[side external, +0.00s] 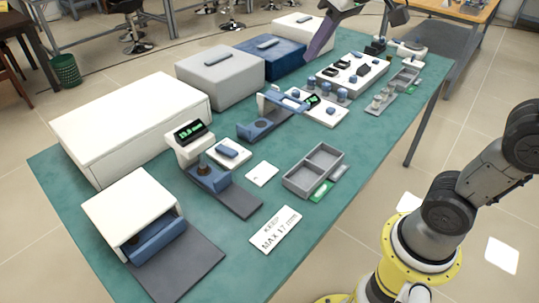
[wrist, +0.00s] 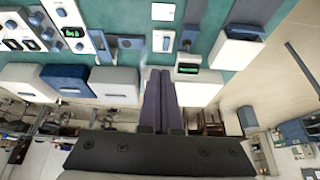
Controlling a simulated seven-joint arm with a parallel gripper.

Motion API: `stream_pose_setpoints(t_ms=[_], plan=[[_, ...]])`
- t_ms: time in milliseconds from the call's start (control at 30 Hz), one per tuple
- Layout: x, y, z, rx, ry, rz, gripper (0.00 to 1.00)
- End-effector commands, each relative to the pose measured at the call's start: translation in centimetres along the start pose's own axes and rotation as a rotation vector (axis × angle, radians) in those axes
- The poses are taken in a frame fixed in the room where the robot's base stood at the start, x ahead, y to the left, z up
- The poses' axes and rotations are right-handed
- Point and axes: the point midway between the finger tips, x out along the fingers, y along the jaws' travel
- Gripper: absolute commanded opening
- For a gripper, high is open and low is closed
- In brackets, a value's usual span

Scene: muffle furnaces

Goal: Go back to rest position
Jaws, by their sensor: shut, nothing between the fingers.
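My gripper (side external: 312,52) shows at the top of the side external view, its long purple-grey fingers angled down near the dark blue box at the back of the teal table (side external: 292,222). In the wrist view my gripper (wrist: 160,72) has its two fingers side by side, pressed together with nothing between them. It appears to be above the furnaces and apart from them. The upper part of my arm is cut off by the picture's edge.
A white furnace (side external: 125,122), grey box (side external: 220,77) and blue box (side external: 271,60) line the back edge. An open-fronted white unit (side external: 128,212) stands at the front left. A grey divided tray (side external: 313,170) and a sign (side external: 275,230) sit towards the front, with bare tabletop around them.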

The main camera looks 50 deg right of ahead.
Motion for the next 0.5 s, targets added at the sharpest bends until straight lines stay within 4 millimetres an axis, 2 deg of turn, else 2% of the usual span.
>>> stream_pose_setpoints(t_ms=[33, 100, 233, 400, 500], plan=[[-0.8, 0.2, 2.2, 0.0, 0.019, 0.001, 0.0], [-1.1, 0.4, 5.0, -0.001, 0.037, 0.001, 0.0], [-0.9, 0.7, 10.3, -0.005, 0.063, 0.003, 0.0], [1.4, 0.9, 16.5, -0.013, 0.061, 0.005, 0.0], [3.1, 1.0, 18.6, -0.019, 0.033, 0.006, 0.0]])
